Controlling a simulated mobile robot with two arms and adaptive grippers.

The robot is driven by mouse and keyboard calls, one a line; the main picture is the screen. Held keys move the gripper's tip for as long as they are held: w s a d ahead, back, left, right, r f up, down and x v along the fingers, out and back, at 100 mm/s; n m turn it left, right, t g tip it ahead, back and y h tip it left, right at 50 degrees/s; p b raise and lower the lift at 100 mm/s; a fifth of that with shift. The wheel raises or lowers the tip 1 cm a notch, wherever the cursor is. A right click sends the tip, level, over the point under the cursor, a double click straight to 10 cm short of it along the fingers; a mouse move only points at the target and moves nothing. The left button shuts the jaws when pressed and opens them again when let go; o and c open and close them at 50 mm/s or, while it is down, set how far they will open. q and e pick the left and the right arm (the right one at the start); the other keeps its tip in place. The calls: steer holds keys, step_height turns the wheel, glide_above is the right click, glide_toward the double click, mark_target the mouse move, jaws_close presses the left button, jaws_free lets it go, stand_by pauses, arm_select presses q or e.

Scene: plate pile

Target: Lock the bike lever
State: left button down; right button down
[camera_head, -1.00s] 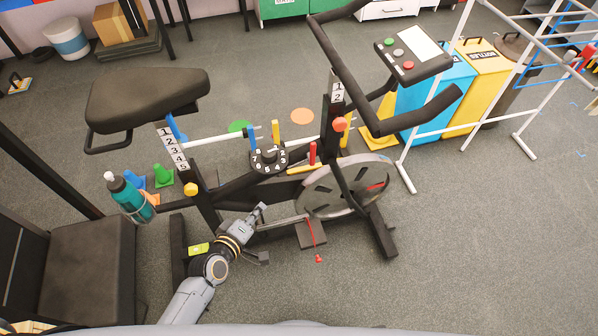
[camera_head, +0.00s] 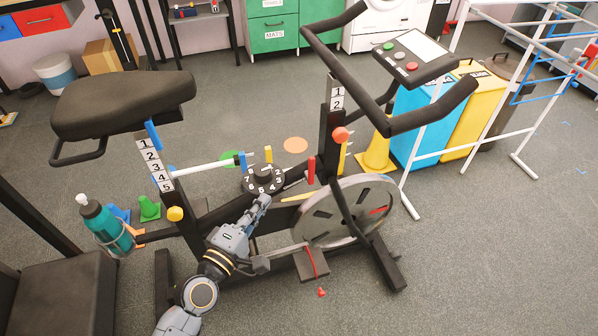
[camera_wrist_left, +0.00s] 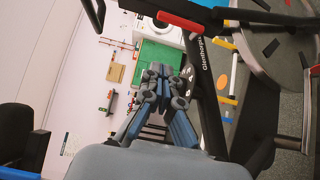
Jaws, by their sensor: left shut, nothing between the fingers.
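The black exercise bike (camera_head: 215,213) stands upright on the grey floor. I cannot tell which one is the task's lever. My left gripper (camera_head: 264,200) is shut and empty, just below the dial in the picture, and hides part of the frame. In the left wrist view, its fingers (camera_wrist_left: 157,70) are together beside the bike's black frame (camera_wrist_left: 213,85).
A flywheel (camera_head: 345,215) and a red cord (camera_head: 314,264) are right of my arm. A bottle (camera_head: 106,227) hangs at the left. Blue (camera_head: 420,125) and yellow (camera_head: 470,112) bins and a white rack (camera_head: 463,150) stand right. The front right floor is clear.

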mark_target(310, 167)
arm_select(q)
steer(key=s+d+x, duration=0.1)
steer(key=d+x, duration=0.1)
steer(key=x, duration=1)
steer(key=shift+w+d, duration=0.2)
steer(key=shift+d, duration=0.2)
arm_select(e)
steer(key=shift+s+d+f, duration=0.1)
steer(key=shift+s+f, duration=0.2)
steer(key=shift+s, duration=0.1)
steer(key=shift+w+r, duration=0.1)
